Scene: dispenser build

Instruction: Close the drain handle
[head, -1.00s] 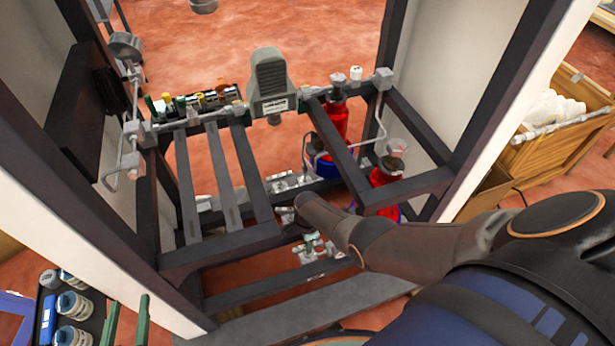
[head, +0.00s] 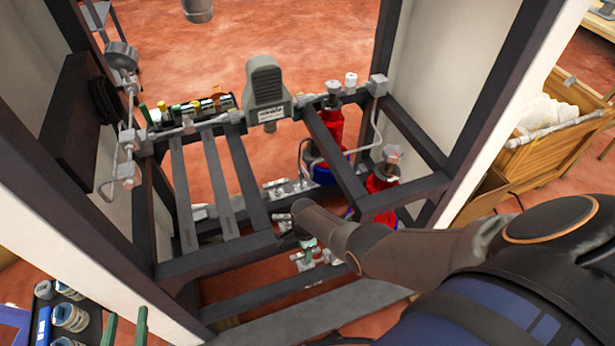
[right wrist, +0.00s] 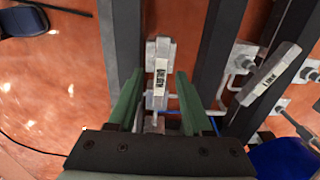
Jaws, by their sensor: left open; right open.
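A grey lever handle with a white label (right wrist: 161,55) lies between the green fingers of my right gripper (right wrist: 156,80) in the right wrist view. The fingers are open on both sides of it, apart from it as far as I can see. A second labelled grey handle (right wrist: 270,78) sits tilted on a valve to the right. The labels are too small to read surely, so I cannot tell which is the drain handle. In the head view my right arm reaches down into the dark frame and its fingers are not clear. My left gripper (head: 124,330) is open and empty at the lower left.
Dark frame bars (head: 215,185) surround the work spot. Red cylinders (head: 327,138) stand behind and to the right. A grey box (head: 264,88) is mounted on the back rail. Several jars (head: 70,318) stand by my left gripper. A wooden crate (head: 560,140) is at the right.

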